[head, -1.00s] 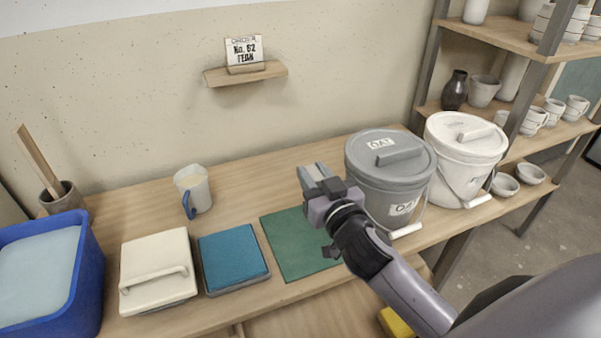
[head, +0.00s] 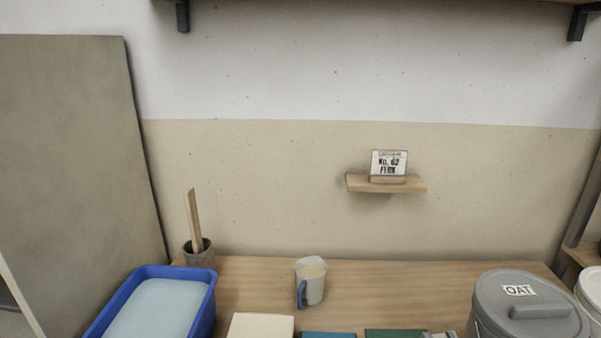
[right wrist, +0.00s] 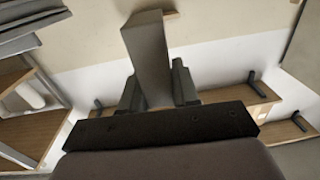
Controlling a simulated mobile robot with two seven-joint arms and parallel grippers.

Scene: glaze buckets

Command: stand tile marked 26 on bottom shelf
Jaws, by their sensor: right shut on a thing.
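My right gripper (right wrist: 156,90) is shut on a plain grey slab (right wrist: 148,45), which sticks out beyond the fingertips in the right wrist view. No number shows on the slab's visible faces. In the head view only a small bit of the right gripper (head: 438,334) shows at the bottom edge. A wall shelf (head: 380,1) on dark brackets runs along the top edge. The right wrist view, upside down, shows two bracketed wall shelves; the lower shelf (right wrist: 222,96) is behind the fingers, apart from the slab. No tile marked 26 is readable. My left gripper is out of view.
The bench (head: 400,285) carries a blue tub (head: 212,302), a mug (head: 312,283), a pot (head: 199,254) and a grey lidded bucket (head: 490,312) labelled OAT. A large board (head: 75,170) stands left.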

